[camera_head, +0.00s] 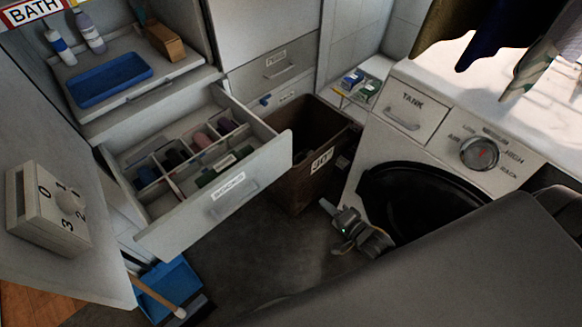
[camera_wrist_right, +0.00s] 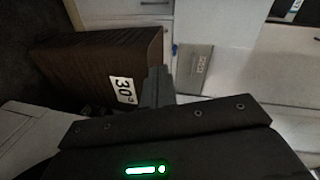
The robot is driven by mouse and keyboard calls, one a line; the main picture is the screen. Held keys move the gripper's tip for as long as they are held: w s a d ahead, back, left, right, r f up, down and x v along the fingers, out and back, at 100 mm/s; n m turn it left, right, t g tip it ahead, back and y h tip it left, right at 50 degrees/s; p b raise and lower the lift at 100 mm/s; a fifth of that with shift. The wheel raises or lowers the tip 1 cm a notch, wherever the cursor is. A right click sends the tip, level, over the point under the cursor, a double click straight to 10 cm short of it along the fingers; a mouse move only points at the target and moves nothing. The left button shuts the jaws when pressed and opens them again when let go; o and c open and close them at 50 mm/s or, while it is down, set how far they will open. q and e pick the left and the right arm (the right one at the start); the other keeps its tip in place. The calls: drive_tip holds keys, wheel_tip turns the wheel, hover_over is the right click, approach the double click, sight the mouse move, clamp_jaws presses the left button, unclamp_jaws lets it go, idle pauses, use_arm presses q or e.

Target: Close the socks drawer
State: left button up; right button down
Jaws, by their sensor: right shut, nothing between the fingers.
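The socks drawer (camera_head: 212,196) stands pulled far out of the cabinet at the left in the head view. Its front carries a white label and a handle (camera_head: 235,199). Rolled socks (camera_head: 201,140) lie in its divided compartments. My right gripper (camera_head: 328,206) is low in front of the washing machine, right of the drawer front and clear of it. It is shut and empty. In the right wrist view its fingers (camera_wrist_right: 157,84) show closed together, beside the brown bin. My left gripper is not in view.
A brown bin (camera_head: 306,141) labelled 30 stands close to the drawer's right end. The washing machine (camera_head: 375,140) is at the right. A blue dustpan (camera_head: 168,287) lies on the floor below the drawer. Bare floor (camera_head: 262,258) lies in front.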

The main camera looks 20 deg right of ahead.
wheel_tip(320, 180, up, 8)
drive_tip(key=a+f+m+t+y, duration=0.1)
drive_tip(key=a+m+t+y, duration=0.1)
drive_tip(key=p, duration=0.1)
approach(284, 159)
drive_tip(key=x, duration=0.5)
drive_tip(key=shift+w+a+r, duration=0.15)
drive_tip(key=shift+w, duration=0.05)
drive_tip(key=shift+w+a, duration=0.25)
drive_tip(key=shift+w, duration=0.3)
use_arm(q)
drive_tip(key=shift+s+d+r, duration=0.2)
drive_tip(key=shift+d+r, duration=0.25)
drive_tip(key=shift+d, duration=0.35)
use_arm(e)
drive_tip(key=shift+w, duration=0.1)
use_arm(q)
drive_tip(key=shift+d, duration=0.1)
